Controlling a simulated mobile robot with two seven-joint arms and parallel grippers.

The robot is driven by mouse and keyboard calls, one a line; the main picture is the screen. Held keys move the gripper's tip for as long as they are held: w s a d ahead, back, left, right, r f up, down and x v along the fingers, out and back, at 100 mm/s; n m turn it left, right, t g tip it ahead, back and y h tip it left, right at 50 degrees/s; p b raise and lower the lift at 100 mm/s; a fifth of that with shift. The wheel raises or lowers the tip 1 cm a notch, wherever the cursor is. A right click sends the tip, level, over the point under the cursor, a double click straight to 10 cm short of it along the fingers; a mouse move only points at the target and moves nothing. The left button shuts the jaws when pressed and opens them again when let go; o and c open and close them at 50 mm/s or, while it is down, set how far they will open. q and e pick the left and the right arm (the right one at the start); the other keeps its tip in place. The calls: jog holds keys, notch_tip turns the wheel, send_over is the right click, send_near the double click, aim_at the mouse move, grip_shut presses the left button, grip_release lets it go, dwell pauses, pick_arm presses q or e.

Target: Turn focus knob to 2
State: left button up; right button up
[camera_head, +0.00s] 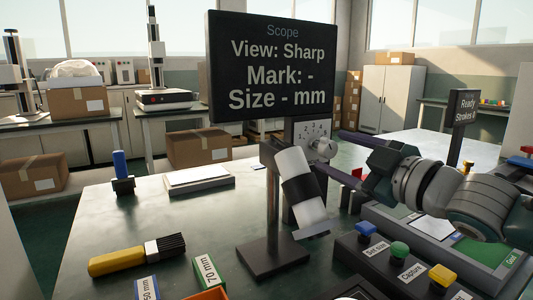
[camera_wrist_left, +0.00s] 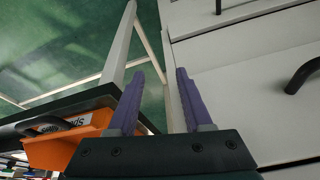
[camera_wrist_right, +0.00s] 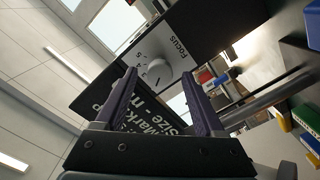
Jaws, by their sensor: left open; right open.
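The white round focus knob (camera_head: 322,148) sits on a pale numbered dial plate (camera_head: 298,130) below the dark Scope screen (camera_head: 272,68). The screen reads "View: Sharp", "Mark: -", "Size - mm". My right gripper (camera_head: 336,153) is open, its purple fingers pointing at the knob from the right. In the right wrist view the knob (camera_wrist_right: 157,73) shows between the two fingertips (camera_wrist_right: 159,73), with a gap on both sides; its pointer setting is too small to read surely. My left gripper (camera_wrist_left: 159,72) is open and empty, seen only in the left wrist view.
A white and black scope tube (camera_head: 300,188) stands on a dark base below the knob. Buttons, including Capture (camera_head: 399,250), are in front. A yellow-handled brush (camera_head: 137,254) lies left. An orange bin (camera_wrist_left: 68,150) is beside my left gripper.

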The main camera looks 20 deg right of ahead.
jog(key=s+p, duration=0.1)
jog(key=s, duration=0.6)
jog(key=shift+d, duration=0.25)
